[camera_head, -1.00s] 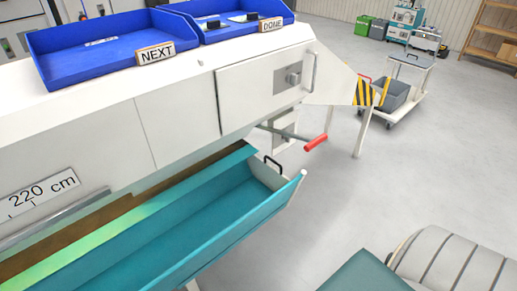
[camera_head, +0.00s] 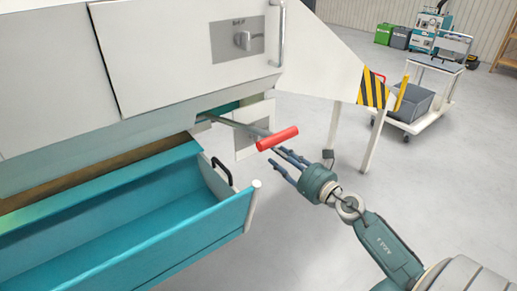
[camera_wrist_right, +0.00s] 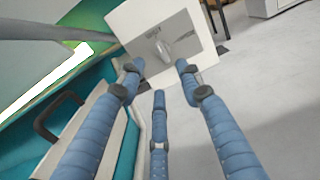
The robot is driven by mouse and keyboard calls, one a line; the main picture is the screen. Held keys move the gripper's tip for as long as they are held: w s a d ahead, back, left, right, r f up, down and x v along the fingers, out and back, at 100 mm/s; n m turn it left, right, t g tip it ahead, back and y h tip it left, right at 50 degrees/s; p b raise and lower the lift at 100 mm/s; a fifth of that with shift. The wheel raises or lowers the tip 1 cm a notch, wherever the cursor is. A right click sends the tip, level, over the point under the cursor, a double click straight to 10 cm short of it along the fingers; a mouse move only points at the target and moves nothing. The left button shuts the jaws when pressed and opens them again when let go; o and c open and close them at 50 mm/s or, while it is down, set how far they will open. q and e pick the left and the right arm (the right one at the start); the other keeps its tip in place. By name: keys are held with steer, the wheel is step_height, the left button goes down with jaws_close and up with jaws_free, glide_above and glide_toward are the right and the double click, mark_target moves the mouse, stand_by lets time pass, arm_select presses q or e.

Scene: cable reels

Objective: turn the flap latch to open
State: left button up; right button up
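A small white flap (camera_head: 268,116) hangs under the machine body behind a red-handled crank. Its grey latch plate is partly hidden by the crank rod in the head view. In the right wrist view the flap (camera_wrist_right: 125,20) shows its grey plate and the metal latch knob (camera_wrist_right: 163,50) just beyond my fingers. My right gripper (camera_head: 280,160) is below the red handle (camera_head: 277,138), fingers pointing at the flap. In the right wrist view its three blue fingers (camera_wrist_right: 158,76) are spread, with nothing between them. My left gripper is out of view.
The crank rod (camera_head: 232,124) and red handle sit close above my right fingers. A teal trough (camera_head: 150,240) with a black handle (camera_head: 221,171) is at the left. A larger door with another latch (camera_head: 243,41) is above. A cart (camera_head: 420,95) stands farther right; open floor lies between.

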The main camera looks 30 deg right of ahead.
mark_target(258, 138)
steer(key=w, duration=1)
steer(key=shift+w+a+r, duration=0.1)
steer(key=shift+w+a, duration=0.25)
steer(key=shift+c, duration=0.5)
